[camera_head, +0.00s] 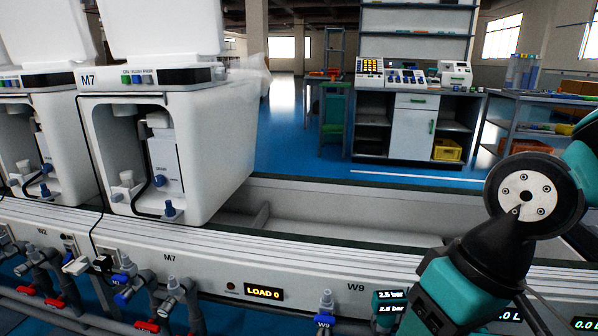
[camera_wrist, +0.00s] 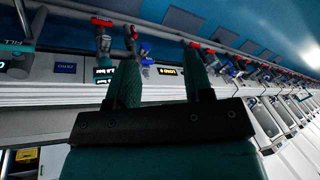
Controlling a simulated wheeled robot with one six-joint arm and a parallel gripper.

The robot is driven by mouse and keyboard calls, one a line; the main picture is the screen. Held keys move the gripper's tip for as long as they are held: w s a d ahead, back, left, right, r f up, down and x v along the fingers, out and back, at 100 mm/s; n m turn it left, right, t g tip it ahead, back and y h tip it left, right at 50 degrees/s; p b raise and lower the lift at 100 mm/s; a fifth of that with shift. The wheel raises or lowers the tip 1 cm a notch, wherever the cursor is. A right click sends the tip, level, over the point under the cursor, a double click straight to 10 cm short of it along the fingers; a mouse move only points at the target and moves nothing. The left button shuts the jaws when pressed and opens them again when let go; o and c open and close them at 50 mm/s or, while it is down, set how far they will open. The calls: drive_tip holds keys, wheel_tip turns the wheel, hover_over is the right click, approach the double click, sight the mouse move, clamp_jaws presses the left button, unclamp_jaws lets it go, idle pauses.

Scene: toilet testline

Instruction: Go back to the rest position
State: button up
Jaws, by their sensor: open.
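My gripper (camera_wrist: 160,70) shows in the wrist view with its two green fingers spread apart and nothing between them. The wrist picture is upside down, and the front of the testline (camera_wrist: 70,90) lies beyond the fingers. In the body view, part of my arm stands at the right, in front of the testline (camera_head: 340,257); my gripper's fingers cannot be made out there. No object is held.
Two white toilet units, one marked M7 (camera_head: 225,140), stand on the line at the left. A "LOAD 0" display (camera_head: 263,293), a blue W9 valve (camera_head: 325,310) and pipes line its front. Behind are a cabinet bench (camera_head: 411,125), a shelf rack (camera_head: 505,125) and open blue floor.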

drive_tip(key=s+r+n+p, duration=0.1)
drive_tip(key=r+p, duration=1.4)
drive_tip(key=r, duration=0.2)
drive_tip(key=s+d+r+n+p, duration=0.1)
drive_tip(key=s+r+p, duration=0.1)
drive_tip(key=r+p, duration=1.4)
drive_tip(key=shift+s+r+y, duration=0.25)
drive_tip(key=shift+r+y, duration=0.05)
drive_tip(key=shift+r, duration=0.05)
drive_tip(key=shift+d, duration=0.15)
drive_tip(key=shift+s, duration=0.15)
